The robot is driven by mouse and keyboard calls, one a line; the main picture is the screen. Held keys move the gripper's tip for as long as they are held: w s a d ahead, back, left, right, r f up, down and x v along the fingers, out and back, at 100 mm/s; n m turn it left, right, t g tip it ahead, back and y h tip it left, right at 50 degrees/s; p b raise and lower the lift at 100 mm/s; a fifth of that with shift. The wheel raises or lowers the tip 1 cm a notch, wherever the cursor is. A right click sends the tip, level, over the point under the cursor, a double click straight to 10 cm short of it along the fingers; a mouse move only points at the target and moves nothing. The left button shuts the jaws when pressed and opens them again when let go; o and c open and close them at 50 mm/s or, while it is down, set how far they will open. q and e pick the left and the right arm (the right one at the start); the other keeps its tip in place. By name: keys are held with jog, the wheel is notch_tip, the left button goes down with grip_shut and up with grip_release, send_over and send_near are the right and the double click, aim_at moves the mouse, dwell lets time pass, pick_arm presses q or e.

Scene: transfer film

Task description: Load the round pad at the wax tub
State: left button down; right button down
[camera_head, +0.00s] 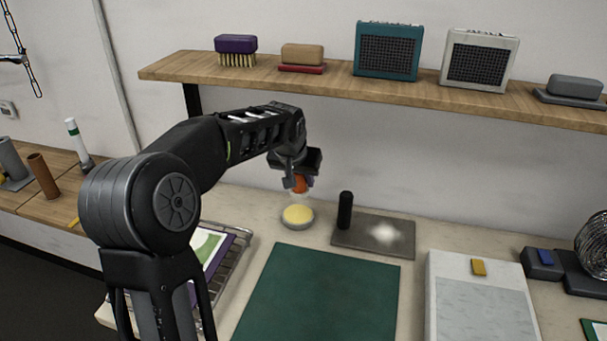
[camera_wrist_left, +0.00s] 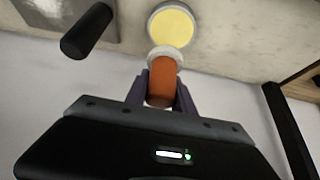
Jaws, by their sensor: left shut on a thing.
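My left gripper (camera_head: 298,184) is shut on the orange handle of the round pad (camera_head: 300,185). In the left wrist view the orange handle (camera_wrist_left: 161,82) sits between the two fingers, with a pale round pad face at its far end. The wax tub (camera_head: 298,216) is a shallow round tin with yellow wax, standing on the counter just below the pad. It also shows in the left wrist view (camera_wrist_left: 172,27), where the pad's edge overlaps the tub's near rim. I cannot tell whether the pad touches the wax. My right gripper is not in view.
A black cylinder (camera_head: 345,210) stands on a grey plate with a white powdery patch (camera_head: 385,233), right of the tub. A green mat (camera_head: 320,297) lies in front. A wire rack (camera_head: 238,262) holds a printed sheet at left. A wooden shelf (camera_head: 330,85) with brushes and speakers hangs above.

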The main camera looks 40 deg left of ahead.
aim_at(302, 205)
pick_arm(q)
jog(key=shift+w+a, duration=0.1)
jog(key=shift+a, duration=0.2)
jog(key=shift+r, duration=0.15)
jog(key=shift+f+b, duration=2.15)
jog(key=shift+f, duration=0.9)
jog(key=shift+d+f+b, duration=0.1)
jog(key=shift+f+b, duration=0.3)
jog(key=shift+f, duration=0.15)
jog(key=shift+r, duration=0.1)
jog(key=shift+r+p, duration=2.5)
jog(key=shift+r, duration=1.05)
